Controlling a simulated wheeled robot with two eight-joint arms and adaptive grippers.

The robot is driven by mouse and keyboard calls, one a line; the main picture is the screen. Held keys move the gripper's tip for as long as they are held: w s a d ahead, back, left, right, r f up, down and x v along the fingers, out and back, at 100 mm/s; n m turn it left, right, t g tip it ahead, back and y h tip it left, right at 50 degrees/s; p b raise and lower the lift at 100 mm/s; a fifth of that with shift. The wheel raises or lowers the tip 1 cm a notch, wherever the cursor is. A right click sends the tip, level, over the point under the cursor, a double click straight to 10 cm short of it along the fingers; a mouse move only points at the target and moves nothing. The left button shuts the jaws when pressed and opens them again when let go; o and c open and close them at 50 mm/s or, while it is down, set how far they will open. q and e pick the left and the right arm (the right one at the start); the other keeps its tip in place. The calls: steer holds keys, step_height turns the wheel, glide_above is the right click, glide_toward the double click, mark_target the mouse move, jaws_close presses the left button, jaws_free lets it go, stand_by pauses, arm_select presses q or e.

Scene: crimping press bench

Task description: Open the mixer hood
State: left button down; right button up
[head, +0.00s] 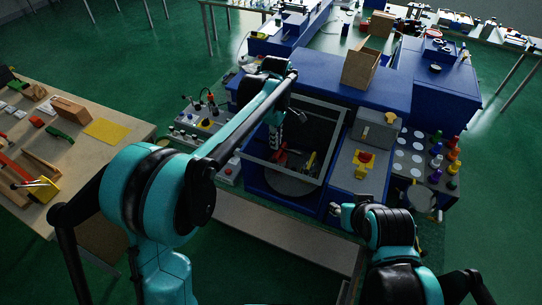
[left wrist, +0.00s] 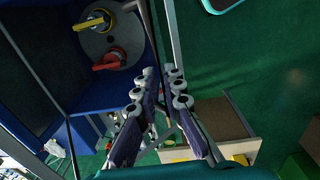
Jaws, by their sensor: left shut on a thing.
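The mixer hood (head: 333,150) is a grey-framed cover on the front of the blue machine (head: 375,95). Its frame bar (left wrist: 173,35) runs between the fingers in the left wrist view. My left gripper (head: 275,140) reaches in from above and is shut on this bar; the arm hides part of the frame. How far the hood is tilted is hard to tell. Below it a round grey plate (head: 290,185) carries a red-handled and a yellow-handled part. My right gripper (head: 336,209) is near the machine's front, apart from the hood; its fingers are too small to read.
A control box (head: 205,123) with knobs stands left of the hood. A panel with a red button (head: 365,157) is to its right, then a rack of coloured bottles (head: 436,162). An open cardboard box (head: 360,68) sits on top. A wooden bench (head: 140,128) stands at left.

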arm_select(q)
steer(key=c, duration=2.2)
jaws_free()
steer(key=w+r, duration=0.1)
steer(key=w+d+r, duration=0.1)
steer(key=shift+r+g+p, duration=0.3)
steer(key=shift+r, duration=0.1)
steer(key=o, duration=0.6)
steer(key=shift+w+d+f+b, duration=0.2)
steer(key=shift+w+f, duration=0.3)
steer(key=shift+f, duration=0.05)
steer(key=shift+w+d+f+b, duration=0.15)
steer(key=shift+w+f+b, duration=0.05)
steer(key=shift+w+f, duration=0.3)
steer(key=shift+s+a+r, duration=0.2)
steer(key=shift+s, duration=0.2)
steer(key=shift+s+a+r, duration=0.15)
steer(key=shift+s+r, duration=0.05)
steer(key=shift+s, duration=0.2)
steer(key=shift+w+d, duration=0.1)
steer(key=shift+w, duration=0.1)
steer(key=shift+w+r, duration=0.15)
steer(key=shift+r, duration=0.15)
steer(key=r, duration=1.1)
steer(key=shift+s+r, duration=0.2)
steer(key=shift+s, duration=0.1)
arm_select(e)
steer(key=shift+w+d+r, duration=0.25)
steer(key=shift+w+r, duration=0.2)
steer(key=shift+w, duration=0.3)
